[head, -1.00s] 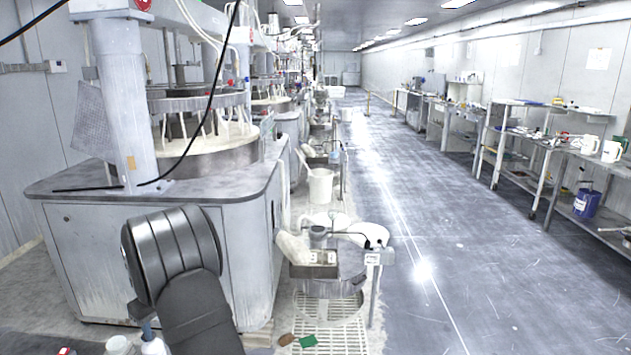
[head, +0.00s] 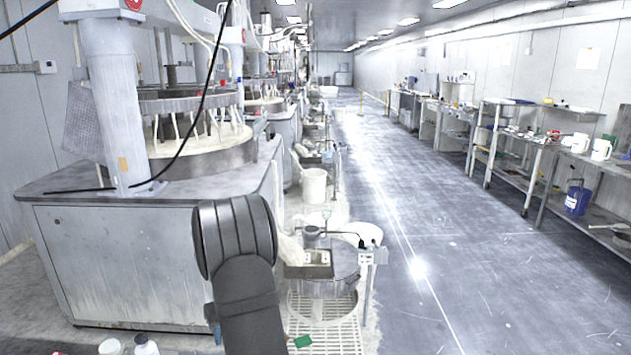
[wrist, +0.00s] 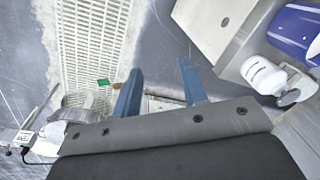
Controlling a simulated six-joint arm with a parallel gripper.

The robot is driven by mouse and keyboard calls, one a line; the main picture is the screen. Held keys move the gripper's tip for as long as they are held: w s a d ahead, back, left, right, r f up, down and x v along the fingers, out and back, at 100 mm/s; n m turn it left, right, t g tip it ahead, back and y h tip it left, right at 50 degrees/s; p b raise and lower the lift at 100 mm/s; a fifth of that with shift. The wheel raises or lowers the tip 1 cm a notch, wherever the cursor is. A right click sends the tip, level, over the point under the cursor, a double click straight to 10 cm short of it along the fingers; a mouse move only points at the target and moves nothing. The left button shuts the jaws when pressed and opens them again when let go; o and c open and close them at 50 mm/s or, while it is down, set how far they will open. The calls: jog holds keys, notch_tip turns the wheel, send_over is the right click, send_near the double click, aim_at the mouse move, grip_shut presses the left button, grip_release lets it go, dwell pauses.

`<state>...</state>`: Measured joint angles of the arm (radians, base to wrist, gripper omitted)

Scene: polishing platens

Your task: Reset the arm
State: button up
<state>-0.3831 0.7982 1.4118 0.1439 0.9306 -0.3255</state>
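My arm shows in the head view in front of the platen machine's cabinet, with its dark rounded joint uppermost. My gripper is mostly hidden behind the arm there; only a bit of blue shows beside it. In the wrist view my gripper (wrist: 160,84) has two blue fingers set well apart. Nothing is held between them. They point over the floor, close to the white floor grate. The polishing platen (head: 200,155) stands on the grey cabinet (head: 125,265) to the left of the arm.
A basin stand (head: 325,280) stands on the grate (head: 330,335) right of the arm. A green pad (wrist: 103,82) lies on the grate. A white bottle (wrist: 264,75) and a blue container (wrist: 298,30) are at right in the wrist view. The aisle (head: 430,220) is clear.

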jog(key=s+d+f+m, duration=0.1)
jog(key=d+f+m, duration=0.1)
jog(key=d, duration=0.6)
jog(key=s+d+f+m, duration=0.2)
jog(key=d, duration=0.6)
jog(key=s+d+f+m+g, duration=0.1)
jog(key=d+f+m, duration=0.1)
jog(key=d, duration=0.5)
jog(key=shift+s+d+f+m+y, duration=0.3)
jog(key=shift+d+m, duration=0.1)
jog(key=shift+m, duration=0.2)
jog(key=shift+o, duration=0.4)
